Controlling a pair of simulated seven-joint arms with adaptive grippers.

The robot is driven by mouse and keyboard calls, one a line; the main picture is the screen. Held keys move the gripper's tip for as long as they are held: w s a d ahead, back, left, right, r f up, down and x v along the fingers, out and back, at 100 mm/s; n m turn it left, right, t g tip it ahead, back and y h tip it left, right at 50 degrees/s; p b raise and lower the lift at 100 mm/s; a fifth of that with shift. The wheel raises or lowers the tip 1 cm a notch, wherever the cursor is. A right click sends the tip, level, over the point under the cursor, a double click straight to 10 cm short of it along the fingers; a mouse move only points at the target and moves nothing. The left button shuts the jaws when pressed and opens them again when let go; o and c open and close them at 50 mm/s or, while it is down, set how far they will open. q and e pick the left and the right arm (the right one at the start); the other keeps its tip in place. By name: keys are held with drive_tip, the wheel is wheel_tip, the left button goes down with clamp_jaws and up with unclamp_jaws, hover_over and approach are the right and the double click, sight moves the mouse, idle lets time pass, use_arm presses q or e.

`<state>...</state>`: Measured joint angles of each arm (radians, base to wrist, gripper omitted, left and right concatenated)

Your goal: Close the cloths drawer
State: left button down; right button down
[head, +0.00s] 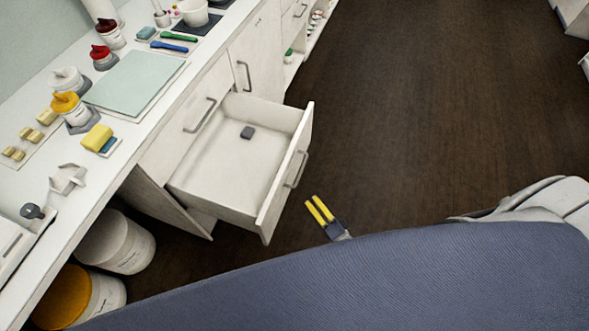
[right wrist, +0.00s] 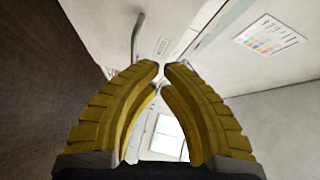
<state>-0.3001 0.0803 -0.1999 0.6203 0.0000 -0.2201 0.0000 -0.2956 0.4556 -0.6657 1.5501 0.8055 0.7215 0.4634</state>
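One white drawer stands pulled well out of the cabinet under the counter. Its front (head: 285,180) faces right and carries a grey bar handle (head: 297,170). My left gripper is out of view.
The counter holds a pale green board (head: 135,82), sauce bottles and a yellow sponge (head: 97,138). White tubs (head: 116,243) stand on the floor below the counter, left of the drawer. The brown floor (head: 430,100) right of the drawer is clear.

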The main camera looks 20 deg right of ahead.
wheel_tip(320, 180, up, 2)
drive_tip(key=d+m+t+h, duration=0.1)
drive_tip(key=d+m+h, duration=0.1)
drive_tip(key=m, duration=0.2)
approach(289, 161)
drive_tip(key=w+d, duration=0.1)
drive_tip(key=w, duration=0.4)
drive_tip(key=shift+w+a, duration=0.4)
drive_tip(key=shift+a, duration=0.3)
drive_tip(key=shift+a, duration=0.1)
